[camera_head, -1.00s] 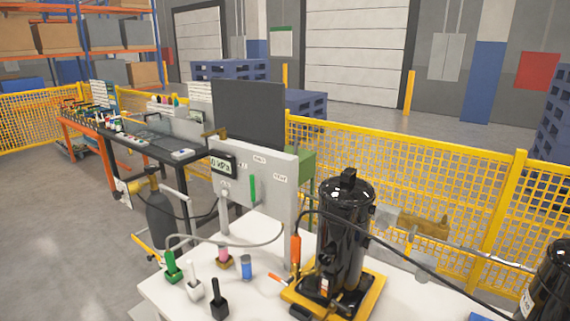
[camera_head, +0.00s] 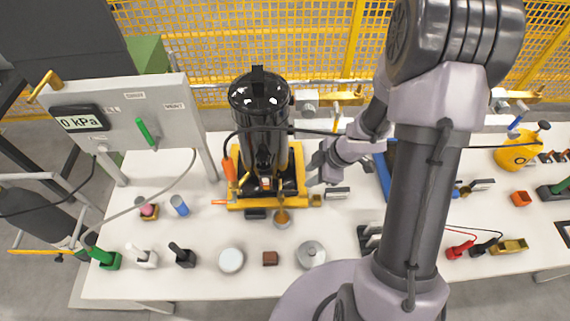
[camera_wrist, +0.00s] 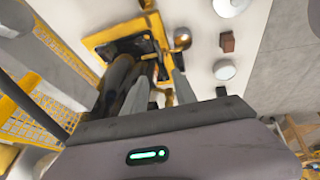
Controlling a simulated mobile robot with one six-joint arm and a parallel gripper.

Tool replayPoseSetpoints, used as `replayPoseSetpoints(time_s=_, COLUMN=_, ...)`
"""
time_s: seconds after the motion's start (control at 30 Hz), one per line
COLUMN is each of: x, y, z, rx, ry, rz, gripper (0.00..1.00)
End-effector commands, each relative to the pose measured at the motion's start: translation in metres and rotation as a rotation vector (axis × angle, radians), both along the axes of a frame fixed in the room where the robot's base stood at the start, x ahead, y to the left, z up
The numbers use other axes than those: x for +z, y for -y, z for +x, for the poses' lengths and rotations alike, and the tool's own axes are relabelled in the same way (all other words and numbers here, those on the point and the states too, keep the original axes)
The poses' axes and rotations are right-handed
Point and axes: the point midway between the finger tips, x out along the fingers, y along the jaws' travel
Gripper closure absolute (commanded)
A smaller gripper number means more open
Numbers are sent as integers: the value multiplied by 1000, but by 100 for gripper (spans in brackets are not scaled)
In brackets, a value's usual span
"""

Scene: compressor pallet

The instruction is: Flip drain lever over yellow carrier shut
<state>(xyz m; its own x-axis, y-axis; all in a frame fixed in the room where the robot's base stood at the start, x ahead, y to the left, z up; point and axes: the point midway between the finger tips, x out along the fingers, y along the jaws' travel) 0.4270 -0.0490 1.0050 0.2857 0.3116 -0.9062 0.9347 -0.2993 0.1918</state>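The yellow carrier (camera_head: 238,204) stands on the white table under a black cylinder (camera_head: 262,130). It also shows in the wrist view (camera_wrist: 103,38). A small orange-red lever (camera_head: 219,202) sticks out at its left edge. Brass fittings (camera_head: 266,182) sit low on the cylinder's front, over the carrier; I cannot tell which part is the drain lever or its exact position. A brass piece (camera_head: 282,203) reaches past the carrier's front edge above a small metal cup (camera_head: 282,219). My gripper (camera_head: 316,166) is right of the cylinder; its fingers (camera_wrist: 160,86) are apart and hold nothing.
A panel (camera_head: 140,120) with a 0 kPa display and green lever stands left. An upright orange handle (camera_head: 230,171) is beside the cylinder. A white disc (camera_head: 231,260), brown block (camera_head: 270,258) and metal lid (camera_head: 310,254) lie in front. A yellow mesh fence (camera_head: 290,40) is behind.

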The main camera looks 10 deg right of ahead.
Motion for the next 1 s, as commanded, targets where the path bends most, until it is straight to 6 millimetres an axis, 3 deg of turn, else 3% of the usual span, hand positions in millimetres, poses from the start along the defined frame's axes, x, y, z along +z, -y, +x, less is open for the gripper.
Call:
replayPoseSetpoints(time_s=0.03, x=-20, y=-4, z=3, rx=2, ry=0, rz=0, gripper=67)
replayPoseSetpoints(time_s=0.2, x=-70, y=-20, z=19, rx=2, ry=0, rz=-2, gripper=67)
replayPoseSetpoints(time_s=0.43, x=-125, y=-40, z=37, rx=1, ry=2, rz=-3, gripper=67)
replayPoseSetpoints(time_s=0.63, x=-144, y=-48, z=45, rx=-2, ry=3, rz=-4, gripper=67)
replayPoseSetpoints(time_s=0.97, x=-145, y=-49, z=47, rx=-2, ry=4, rz=-4, gripper=67)
replayPoseSetpoints(time_s=1.0, x=-145, y=-49, z=47, rx=-2, ry=4, rz=-4, gripper=74)
